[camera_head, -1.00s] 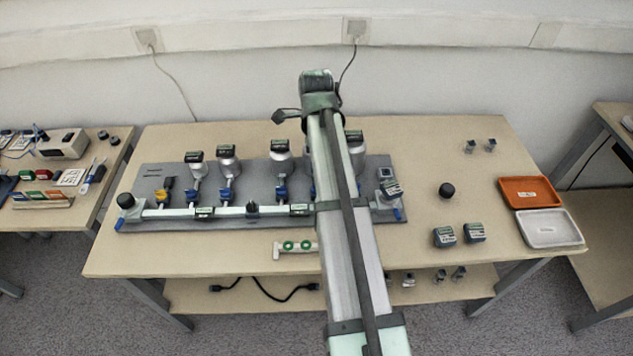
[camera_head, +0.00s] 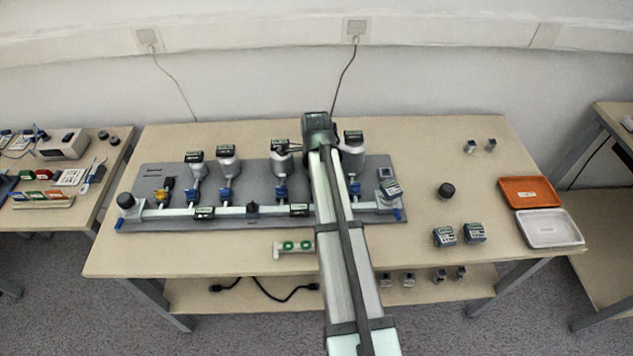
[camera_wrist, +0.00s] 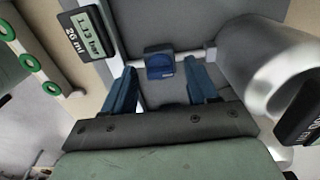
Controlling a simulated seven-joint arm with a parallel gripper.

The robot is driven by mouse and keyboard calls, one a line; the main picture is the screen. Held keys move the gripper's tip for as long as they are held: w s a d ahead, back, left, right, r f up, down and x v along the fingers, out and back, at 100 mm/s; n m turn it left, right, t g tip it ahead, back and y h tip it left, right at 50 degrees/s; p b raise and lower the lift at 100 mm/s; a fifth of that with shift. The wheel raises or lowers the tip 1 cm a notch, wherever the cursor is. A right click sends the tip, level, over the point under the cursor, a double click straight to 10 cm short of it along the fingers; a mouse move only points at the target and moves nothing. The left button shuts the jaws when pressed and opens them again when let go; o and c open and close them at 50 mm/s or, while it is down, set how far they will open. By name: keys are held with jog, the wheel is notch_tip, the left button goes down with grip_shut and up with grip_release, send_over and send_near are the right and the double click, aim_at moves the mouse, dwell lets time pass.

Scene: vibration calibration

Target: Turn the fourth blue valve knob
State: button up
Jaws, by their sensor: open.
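In the wrist view a blue valve knob (camera_wrist: 159,63) sits on the pale pipe, just beyond and between the fingertips. My gripper (camera_wrist: 160,72) is open, with one blue finger to each side of the knob; I see no contact. In the head view my arm covers the gripper and the part of the rig below it. Blue knobs show there at the left (camera_head: 192,194), beside it (camera_head: 225,193), near the middle (camera_head: 281,192), and right of my arm (camera_head: 355,188). A yellow knob (camera_head: 164,193) is at the far left.
A silver vessel (camera_wrist: 262,62) stands close on the right in the wrist view, and a small display box (camera_wrist: 88,34) on the left. The grey rig plate (camera_head: 150,177) lies on the table. A black knob (camera_head: 446,190) and trays (camera_head: 530,191) are at the right.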

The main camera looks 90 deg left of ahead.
jog(key=shift+c, duration=0.4)
jog(key=c, duration=1)
jog(key=shift+n, duration=0.4)
jog(key=n, duration=1.3)
jog(key=shift+n, duration=2)
